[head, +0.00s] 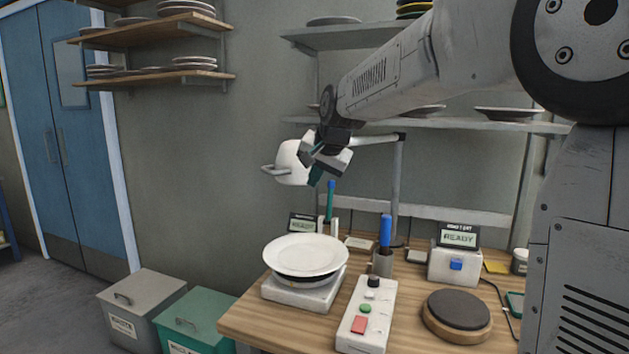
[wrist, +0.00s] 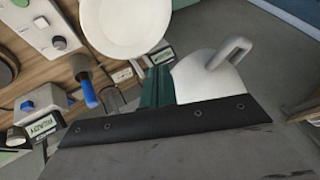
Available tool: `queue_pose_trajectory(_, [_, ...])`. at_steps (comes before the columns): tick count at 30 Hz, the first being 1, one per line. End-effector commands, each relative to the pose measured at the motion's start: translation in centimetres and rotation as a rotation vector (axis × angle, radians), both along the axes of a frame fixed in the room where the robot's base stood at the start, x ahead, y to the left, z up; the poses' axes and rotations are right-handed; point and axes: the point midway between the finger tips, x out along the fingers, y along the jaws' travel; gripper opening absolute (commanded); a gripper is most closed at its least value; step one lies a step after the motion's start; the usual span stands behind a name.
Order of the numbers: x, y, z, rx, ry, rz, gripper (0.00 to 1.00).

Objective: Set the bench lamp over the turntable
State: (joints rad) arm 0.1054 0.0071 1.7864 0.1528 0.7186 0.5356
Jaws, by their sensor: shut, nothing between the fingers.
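The bench lamp has a white head (head: 290,165) with a loop handle (head: 270,169) on its left side. A pale arm (head: 376,138) runs from behind my gripper to a post (head: 397,180) on the right. The head hangs above and slightly behind a white plate (head: 306,254), which sits on a dark round on a white square base (head: 300,294), apparently the turntable. My gripper (head: 315,177) is shut and empty, close to the right side of the lamp head. The wrist view shows its green fingers (wrist: 156,88) beside the lamp head (wrist: 207,82); contact cannot be told.
A control box (head: 366,314) with buttons, a holder with a blue-handled tool (head: 385,232), a READY display (head: 458,238) and a dark round pad (head: 458,309) stand on the wooden bench. Shelves (head: 450,126) with plates hang behind. Bins (head: 196,322) stand left of the bench.

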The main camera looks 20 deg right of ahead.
Motion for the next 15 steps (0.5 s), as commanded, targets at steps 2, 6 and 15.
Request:
queue_pose_trajectory(2, [0.05, -0.05, 0.01, 0.001, 0.0, -0.001, 0.0])
queue_pose_trajectory(6, [0.03, -0.05, 0.01, 0.001, 0.0, -0.001, 0.0])
queue_pose_trajectory(15, [-0.43, -0.03, 0.06, -0.001, -0.001, 0.0, 0.0])
